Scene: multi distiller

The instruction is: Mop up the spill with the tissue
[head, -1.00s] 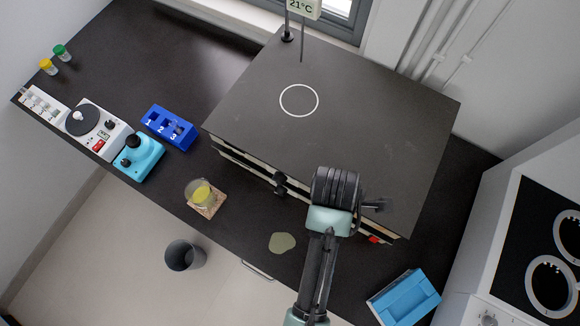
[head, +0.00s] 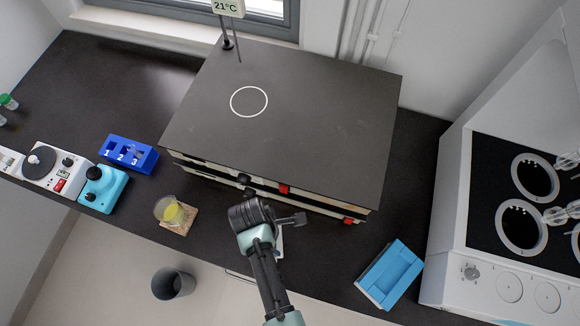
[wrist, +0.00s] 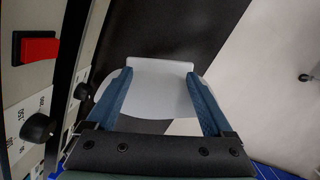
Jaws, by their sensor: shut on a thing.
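My gripper (wrist: 160,76) is shut on a white tissue (wrist: 158,96), which lies between its two blue fingers in the wrist view. In the head view my arm hides the fingers, and only a pale edge of the tissue (head: 279,242) shows beside it, above the dark bench by the front of the black-topped unit. The spill does not show in either view now; my arm and the tissue cover the area where it was seen. A blue box (head: 404,263), probably the tissue box, stands on the bench at the right.
The black-topped unit (head: 330,125) has knobs and red switches close to my gripper, seen at the left in the wrist view. A beaker of yellow liquid (head: 168,210) stands on a tan pad to the left. A dark bin (head: 172,284) is on the floor beyond the bench edge.

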